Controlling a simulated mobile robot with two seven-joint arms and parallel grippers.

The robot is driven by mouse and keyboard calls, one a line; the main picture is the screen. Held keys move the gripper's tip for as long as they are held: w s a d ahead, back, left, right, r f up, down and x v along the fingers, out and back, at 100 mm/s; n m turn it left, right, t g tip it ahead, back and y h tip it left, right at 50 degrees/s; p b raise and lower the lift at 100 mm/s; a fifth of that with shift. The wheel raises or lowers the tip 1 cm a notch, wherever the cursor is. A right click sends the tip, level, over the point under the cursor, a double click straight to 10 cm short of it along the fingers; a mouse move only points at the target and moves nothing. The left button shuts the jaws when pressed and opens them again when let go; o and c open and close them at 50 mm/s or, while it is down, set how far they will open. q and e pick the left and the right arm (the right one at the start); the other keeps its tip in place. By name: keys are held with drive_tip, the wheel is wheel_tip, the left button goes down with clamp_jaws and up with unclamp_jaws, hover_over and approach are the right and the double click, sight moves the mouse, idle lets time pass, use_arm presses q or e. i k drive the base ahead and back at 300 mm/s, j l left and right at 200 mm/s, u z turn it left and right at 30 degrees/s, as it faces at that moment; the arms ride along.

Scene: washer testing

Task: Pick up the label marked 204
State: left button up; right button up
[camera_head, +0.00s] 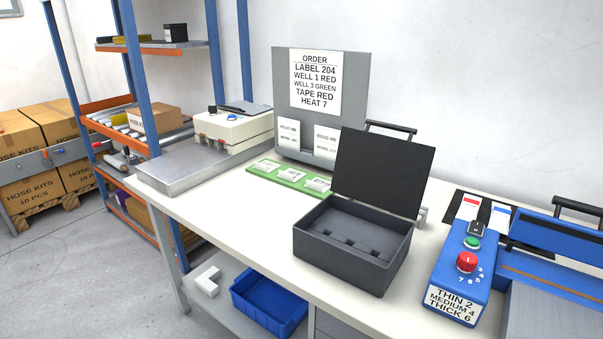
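The order sheet (315,82) on the grey upright stand (357,75) reads "LABEL 204". Two white printed cards, a left one (289,133) and a right one (326,142), stand in pockets at the stand's foot; their small print is too small to read surely. A green tray (253,175) in front of the stand holds small white pieces (290,174), also with unreadable print. I cannot tell which piece is marked 204. Neither of my grippers is in view.
An open dark case (350,276) with raised lid (383,172) stands mid-bench. A blue control box (461,270) with a red knob is at right. A metal tray (180,173) and white machine (232,128) are at left. The front bench strip (232,215) is clear.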

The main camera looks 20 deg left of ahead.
sight(292, 172)
drive_tip(key=i+j+u, duration=0.1)
drive_tip(key=j+u, duration=0.15)
drive_tip(key=j, duration=1.4)
